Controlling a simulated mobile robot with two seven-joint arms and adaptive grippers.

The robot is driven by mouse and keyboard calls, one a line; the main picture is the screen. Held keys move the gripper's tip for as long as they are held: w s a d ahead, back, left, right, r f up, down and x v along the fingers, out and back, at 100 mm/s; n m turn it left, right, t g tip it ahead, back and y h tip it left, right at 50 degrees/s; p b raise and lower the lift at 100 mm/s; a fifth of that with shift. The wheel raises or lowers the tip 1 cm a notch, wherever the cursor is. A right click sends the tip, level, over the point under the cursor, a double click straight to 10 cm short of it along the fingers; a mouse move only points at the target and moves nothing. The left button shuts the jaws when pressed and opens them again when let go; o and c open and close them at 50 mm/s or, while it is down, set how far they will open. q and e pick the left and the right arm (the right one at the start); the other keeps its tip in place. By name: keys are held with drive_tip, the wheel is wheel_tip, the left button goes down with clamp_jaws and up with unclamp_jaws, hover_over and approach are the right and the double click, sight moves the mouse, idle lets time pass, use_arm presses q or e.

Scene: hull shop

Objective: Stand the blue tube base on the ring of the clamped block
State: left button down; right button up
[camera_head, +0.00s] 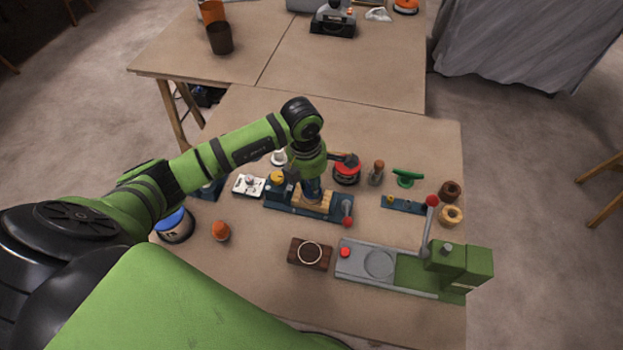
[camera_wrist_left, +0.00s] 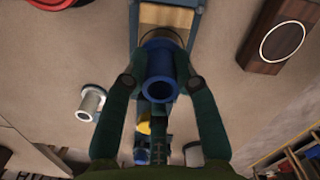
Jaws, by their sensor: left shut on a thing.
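My left gripper (camera_head: 311,184) is shut on the blue tube base (camera_head: 312,190) and holds it over the clamped block. In the left wrist view the blue tube base (camera_wrist_left: 159,72) sits between the two fingers (camera_wrist_left: 159,84), its open round end facing the camera. The pale wooden clamped block (camera_head: 325,201) is held in a blue vise (camera_head: 283,208); the block (camera_wrist_left: 166,18) also shows beyond the tube in the wrist view. A thin dark arc shows at the tube's far side; most of the block's ring is hidden. I cannot tell whether the tube touches the block. My right gripper is not in view.
The vise's red-knobbed lever (camera_head: 347,207) stands close on the right. A dark brown block with a pale ring (camera_head: 310,253) and a green-grey machine (camera_head: 416,265) lie nearer. A red round tool (camera_head: 347,171) is behind. An orange cone (camera_head: 221,231) stands at left.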

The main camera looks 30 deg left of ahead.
use_arm(q)
drive_tip(key=shift+f, duration=0.4)
drive_tip(key=shift+b, duration=0.3)
idle(1.0)
drive_tip(key=shift+f+b, duration=0.55)
drive_tip(key=c, duration=1.2)
unclamp_jaws()
drive_tip(key=shift+c, duration=0.2)
